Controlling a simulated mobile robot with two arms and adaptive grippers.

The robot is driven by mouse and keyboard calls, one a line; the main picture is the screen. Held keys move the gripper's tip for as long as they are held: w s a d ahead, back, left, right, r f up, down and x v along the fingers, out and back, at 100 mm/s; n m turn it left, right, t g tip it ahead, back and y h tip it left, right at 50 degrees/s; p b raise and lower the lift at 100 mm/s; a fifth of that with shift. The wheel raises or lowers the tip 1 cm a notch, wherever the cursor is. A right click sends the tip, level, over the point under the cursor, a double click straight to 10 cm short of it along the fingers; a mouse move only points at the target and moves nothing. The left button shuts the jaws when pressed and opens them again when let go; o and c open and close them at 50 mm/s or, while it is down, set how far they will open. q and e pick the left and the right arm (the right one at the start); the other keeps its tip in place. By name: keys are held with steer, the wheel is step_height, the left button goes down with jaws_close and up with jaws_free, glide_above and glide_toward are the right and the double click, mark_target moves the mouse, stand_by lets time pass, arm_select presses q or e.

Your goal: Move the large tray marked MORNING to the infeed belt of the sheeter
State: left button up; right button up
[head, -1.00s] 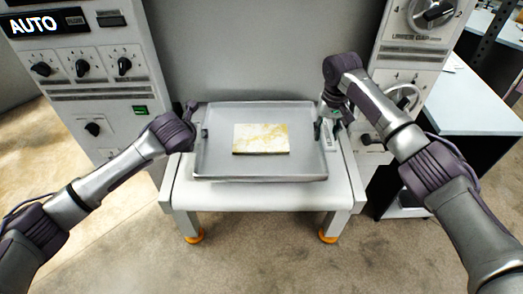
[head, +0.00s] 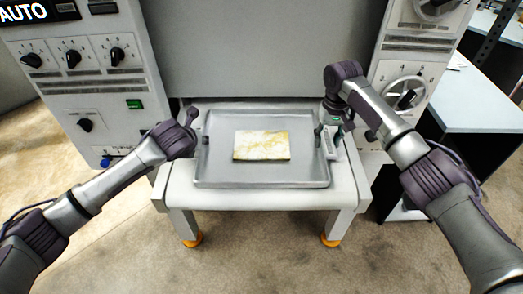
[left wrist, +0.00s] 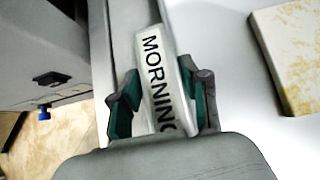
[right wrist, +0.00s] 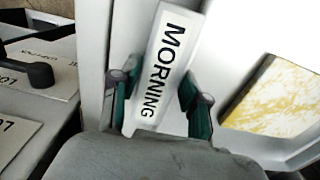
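The large tray (head: 260,180) is a shallow grey metal pan, level over the white infeed belt table (head: 263,201) of the sheeter. A pale, yellow-marbled slab (head: 262,146) lies in its middle. I cannot tell whether the tray touches the belt. A white label reading MORNING shows at the tray's left side (left wrist: 158,85) and right side (right wrist: 163,70). My left gripper (left wrist: 163,100) has its fingers closed on both sides of the left labelled handle. My right gripper (right wrist: 155,95) does the same at the right handle; it also shows in the head view (head: 326,135).
The sheeter's left control panel (head: 85,65) has knobs and an AUTO display. Its right panel (head: 405,75) has a large dial and handwheel. A pale side table (head: 480,100) stands at the right. The carpeted floor (head: 265,260) in front is clear.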

arm_select(q)
steer(key=shift+o, duration=1.4)
steer(key=shift+s+r, duration=0.1)
steer(key=shift+s, duration=0.05)
arm_select(e)
steer(key=shift+o, duration=1.4)
steer(key=shift+r, duration=0.15)
arm_select(q)
steer(key=shift+s+r, duration=0.1)
steer(key=shift+r, duration=0.15)
arm_select(e)
steer(key=shift+r, duration=0.15)
arm_select(q)
steer(key=v, duration=1.1)
steer(key=shift+s, duration=0.2)
arm_select(e)
step_height(320, 180, up, 12)
steer(key=shift+a+f, duration=0.1)
steer(key=shift+f, duration=0.1)
